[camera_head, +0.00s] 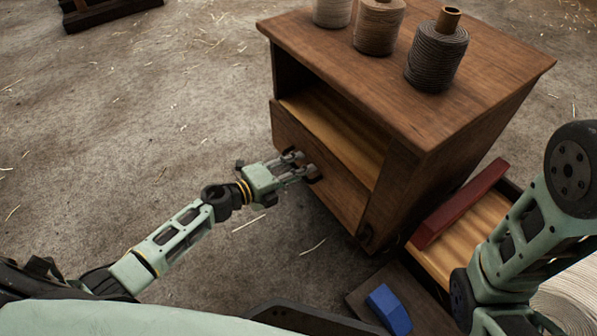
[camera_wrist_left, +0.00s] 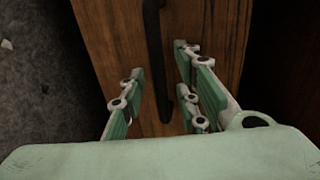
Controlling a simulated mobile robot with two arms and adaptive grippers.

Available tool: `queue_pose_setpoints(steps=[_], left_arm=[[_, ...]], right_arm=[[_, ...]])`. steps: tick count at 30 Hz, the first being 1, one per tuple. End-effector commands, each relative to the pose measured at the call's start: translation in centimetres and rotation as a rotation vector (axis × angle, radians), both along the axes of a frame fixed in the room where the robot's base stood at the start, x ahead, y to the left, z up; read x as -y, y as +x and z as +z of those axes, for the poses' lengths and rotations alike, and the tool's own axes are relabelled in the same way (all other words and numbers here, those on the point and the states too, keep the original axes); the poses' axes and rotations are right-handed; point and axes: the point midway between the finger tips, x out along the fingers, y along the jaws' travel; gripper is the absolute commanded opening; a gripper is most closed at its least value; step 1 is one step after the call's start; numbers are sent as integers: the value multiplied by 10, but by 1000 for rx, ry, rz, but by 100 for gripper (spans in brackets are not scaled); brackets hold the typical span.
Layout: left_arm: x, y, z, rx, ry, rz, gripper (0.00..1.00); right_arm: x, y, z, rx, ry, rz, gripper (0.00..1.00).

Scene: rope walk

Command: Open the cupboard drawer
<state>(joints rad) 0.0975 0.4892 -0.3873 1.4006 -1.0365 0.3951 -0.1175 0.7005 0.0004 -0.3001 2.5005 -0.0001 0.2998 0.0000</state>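The wooden cupboard (camera_head: 430,120) stands right of centre in the head view. Its drawer front (camera_head: 335,190) is below an opening with a pale wood interior; I cannot tell how far out the drawer is. My left gripper (camera_head: 303,167) is at the drawer front. In the left wrist view, the dark bar handle (camera_wrist_left: 154,50) lies between the spread fingers of my left gripper (camera_wrist_left: 160,75), with gaps visible on both sides. The handle is mostly hidden by the gripper in the head view. My right arm shows at the right, but its gripper is out of view.
Several spools of cord, including a dark grey one (camera_head: 436,58), stand on the cupboard top. A red bar (camera_head: 460,203) lies on an open wooden box at the cupboard's right. A blue block (camera_head: 389,308) lies near the bottom. The floor left of the cupboard is clear.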

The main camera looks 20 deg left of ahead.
Motion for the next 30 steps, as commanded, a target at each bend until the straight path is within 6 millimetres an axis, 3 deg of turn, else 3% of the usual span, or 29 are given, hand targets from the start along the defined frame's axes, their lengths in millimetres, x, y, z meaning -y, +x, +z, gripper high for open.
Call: queue_pose_setpoints(steps=[6,16,30], left_arm=[[0,0,0,0,0,0,29],[0,0,0,0,0,1,0],[0,0,0,-1,1,1,0]], right_arm=[[0,0,0,0,0,0,40],[0,0,0,1,0,0,40],[0,0,0,1,0,0,40]])
